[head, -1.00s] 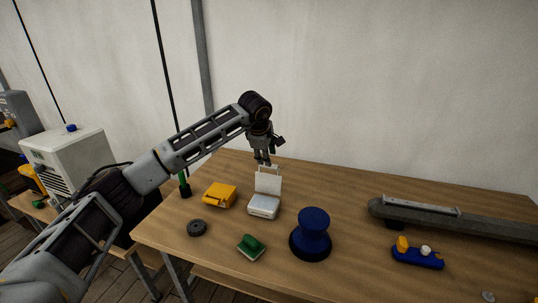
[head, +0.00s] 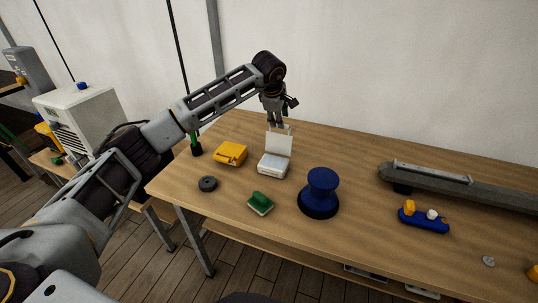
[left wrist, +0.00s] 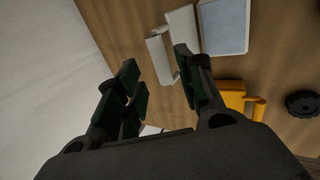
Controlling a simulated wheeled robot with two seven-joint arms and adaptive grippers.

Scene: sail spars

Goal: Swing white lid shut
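A small white box (head: 272,168) stands on the table with its white lid (head: 279,144) upright at its back edge, open. In the left wrist view the box (left wrist: 223,28) is at the top right, with the lid (left wrist: 183,28) beside it. My left gripper (head: 277,122) points down just behind the top of the lid. In the left wrist view its green-padded fingers (left wrist: 157,75) are apart, with a pale narrow part of the lid showing between or beyond them. I cannot tell whether they touch it. My right gripper is out of view.
On the wooden table (head: 350,190) are a yellow case (head: 230,153), a dark ring (head: 208,184), a green-topped block (head: 261,202) and a blue spool (head: 320,190). A long grey spar (head: 450,185) and a blue holder (head: 424,222) lie right. A wall stands behind.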

